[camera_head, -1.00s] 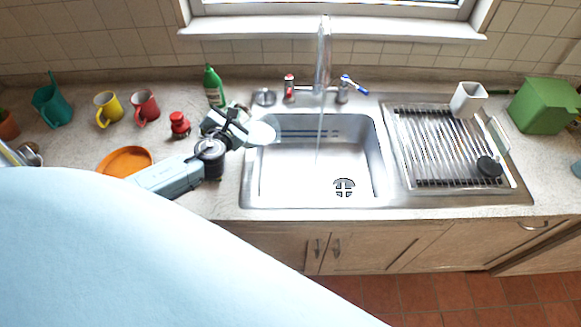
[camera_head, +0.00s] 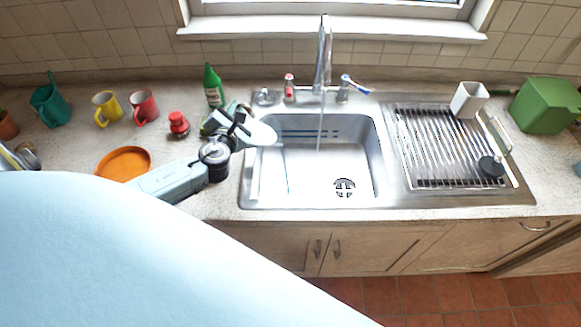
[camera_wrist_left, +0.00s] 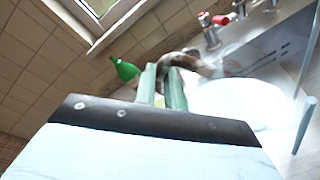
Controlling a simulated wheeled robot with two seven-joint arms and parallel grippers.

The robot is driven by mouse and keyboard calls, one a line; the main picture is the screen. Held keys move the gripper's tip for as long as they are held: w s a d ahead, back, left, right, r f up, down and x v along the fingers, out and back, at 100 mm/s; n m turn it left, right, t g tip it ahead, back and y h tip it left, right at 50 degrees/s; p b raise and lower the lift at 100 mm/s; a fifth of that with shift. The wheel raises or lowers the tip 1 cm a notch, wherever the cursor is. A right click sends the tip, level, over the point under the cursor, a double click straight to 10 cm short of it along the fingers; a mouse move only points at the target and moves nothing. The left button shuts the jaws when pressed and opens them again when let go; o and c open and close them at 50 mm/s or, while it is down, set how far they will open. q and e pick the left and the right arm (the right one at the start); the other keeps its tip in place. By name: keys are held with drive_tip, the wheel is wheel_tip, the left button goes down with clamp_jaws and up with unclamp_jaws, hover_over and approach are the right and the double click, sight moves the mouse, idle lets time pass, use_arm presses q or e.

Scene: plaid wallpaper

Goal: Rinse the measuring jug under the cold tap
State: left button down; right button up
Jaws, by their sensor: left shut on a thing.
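My left gripper (camera_head: 240,122) is shut on the pale, whitish measuring jug (camera_head: 263,134) and holds it over the left rim of the sink. The jug looks tilted toward the basin, and a thin bluish streak (camera_head: 286,172) hangs below its right end, like liquid running out. In the left wrist view the jug (camera_wrist_left: 235,98) lies just right of the fingers (camera_wrist_left: 165,85). The tap spout (camera_head: 323,55) lets a thin stream down into the sink (camera_head: 315,175), to the right of the jug and apart from it. The blue-marked cold tap (camera_head: 350,85) is at the right, the red-marked one (camera_head: 289,88) at the left.
A green bottle (camera_head: 213,87) stands close behind my gripper. A red-topped item (camera_head: 179,125), mugs (camera_head: 144,106) and an orange plate (camera_head: 123,163) are on the left counter. The draining rack (camera_head: 445,150) is on the right. The basin's middle is free apart from the stream.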

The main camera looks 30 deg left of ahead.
sight(254, 120)
use_arm(q)
drive_tip(key=shift+d+r+m+t+y+b, duration=0.15)
drive_tip(key=shift+d+m+t+y+b, duration=0.05)
drive_tip(key=shift+d+m+b, duration=0.55)
drive_tip(key=shift+d+r+m+t+y+b, duration=0.1)
drive_tip(key=shift+d+m+t+y+b, duration=0.1)
drive_tip(key=shift+d+m+b, duration=0.5)
idle(2.0)
drive_tip(key=shift+d+f+m+t+b, duration=0.1)
drive_tip(key=shift+d+m+t+b, duration=0.3)
drive_tip(key=shift+d+m+b, duration=0.55)
idle(0.4)
drive_tip(key=shift+w+d, duration=0.1)
drive_tip(key=shift+d+y, duration=0.3)
drive_tip(key=shift+d, duration=0.15)
drive_tip(key=shift+d+f+m, duration=0.1)
drive_tip(key=shift+d+m, duration=0.2)
drive_tip(key=shift+d, duration=0.05)
drive_tip(key=shift+d+t, duration=0.3)
drive_tip(key=shift+d, duration=0.05)
drive_tip(key=shift+a, duration=0.1)
